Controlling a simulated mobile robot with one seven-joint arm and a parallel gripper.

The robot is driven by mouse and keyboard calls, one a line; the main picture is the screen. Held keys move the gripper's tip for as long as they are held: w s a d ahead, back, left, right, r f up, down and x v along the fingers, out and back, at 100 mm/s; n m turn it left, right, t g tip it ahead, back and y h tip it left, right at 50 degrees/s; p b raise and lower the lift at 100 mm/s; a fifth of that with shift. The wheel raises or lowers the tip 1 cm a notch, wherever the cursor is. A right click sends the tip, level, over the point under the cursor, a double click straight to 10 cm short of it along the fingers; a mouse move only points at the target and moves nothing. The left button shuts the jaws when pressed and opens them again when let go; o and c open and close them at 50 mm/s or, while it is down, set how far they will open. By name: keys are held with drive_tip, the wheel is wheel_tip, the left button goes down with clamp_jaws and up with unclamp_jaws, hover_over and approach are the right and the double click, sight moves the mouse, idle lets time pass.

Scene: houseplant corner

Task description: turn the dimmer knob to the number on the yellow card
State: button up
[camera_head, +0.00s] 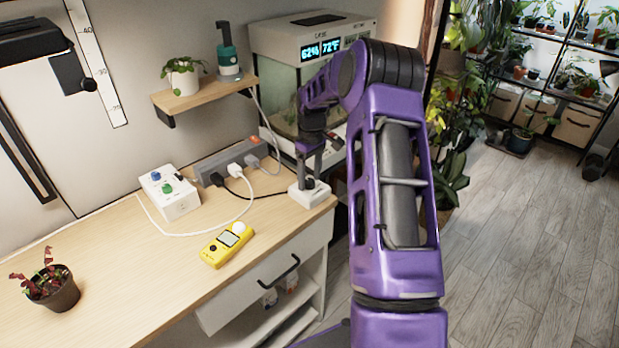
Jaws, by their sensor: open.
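A small white box (318,198), which looks like the dimmer, sits at the right corner of the wooden bench. A dark knob (309,184) shows on its top. My gripper (309,176) points down right over this knob, its fingers open. I cannot tell whether the fingers touch the knob. The knob's scale and pointer are too small to read. I cannot make out a yellow card. A yellow handheld meter (228,244) lies on the bench to the left of the box.
A white box with green and blue knobs (178,203) and a grey power strip (228,160) with plugs and cables lie behind. A glass tank (283,88) stands at the back. A potted red plant (55,291) is at front left. The bench front is clear.

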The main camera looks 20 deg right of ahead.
drive_tip(key=shift+f, duration=0.15)
clamp_jaws()
drive_tip(key=shift+m, duration=0.3)
drive_tip(key=m, duration=1.1)
drive_tip(key=shift+t, duration=0.3)
idle(0.5)
unclamp_jaws()
